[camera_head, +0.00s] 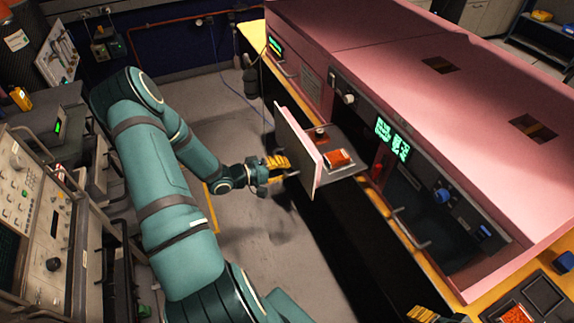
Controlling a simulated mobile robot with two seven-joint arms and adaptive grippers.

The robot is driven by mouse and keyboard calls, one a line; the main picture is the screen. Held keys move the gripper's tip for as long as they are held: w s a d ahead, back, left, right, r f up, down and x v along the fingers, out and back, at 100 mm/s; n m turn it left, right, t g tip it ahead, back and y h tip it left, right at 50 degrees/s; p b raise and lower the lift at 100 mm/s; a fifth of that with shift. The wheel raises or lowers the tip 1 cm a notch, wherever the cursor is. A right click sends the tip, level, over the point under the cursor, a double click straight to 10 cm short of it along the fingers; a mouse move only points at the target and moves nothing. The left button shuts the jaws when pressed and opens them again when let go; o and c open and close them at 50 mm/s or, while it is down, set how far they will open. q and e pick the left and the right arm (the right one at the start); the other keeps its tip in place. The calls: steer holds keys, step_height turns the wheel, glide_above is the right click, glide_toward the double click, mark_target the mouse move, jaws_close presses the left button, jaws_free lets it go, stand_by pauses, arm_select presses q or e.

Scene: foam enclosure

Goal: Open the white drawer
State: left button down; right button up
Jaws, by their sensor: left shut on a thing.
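The white drawer's pale front panel (311,178) stands out from the pink enclosure, with the drawer's grey tray (347,150) showing behind it. The drawer is at least partly open. An orange-red block in a light frame (339,158) and a small dark round item (320,132) are in the tray. My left gripper (277,167), with yellow fingers, is shut on the handle at the outer face of the panel; the fingers hide most of the handle. Only a yellow part of my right gripper (428,314) shows at the bottom edge; its jaws cannot be made out.
The large pink enclosure (450,60) fills the right, with a dark front, green displays and other handles. A dark tray (537,291) with orange-red contents lies at lower right. Instrument racks (30,215) stand at left. Grey floor (245,235) is free between them.

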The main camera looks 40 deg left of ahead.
arm_select(q)
steer(key=c, duration=1)
jaws_free()
steer(key=shift+s, duration=0.1)
steer(key=v, duration=1.2)
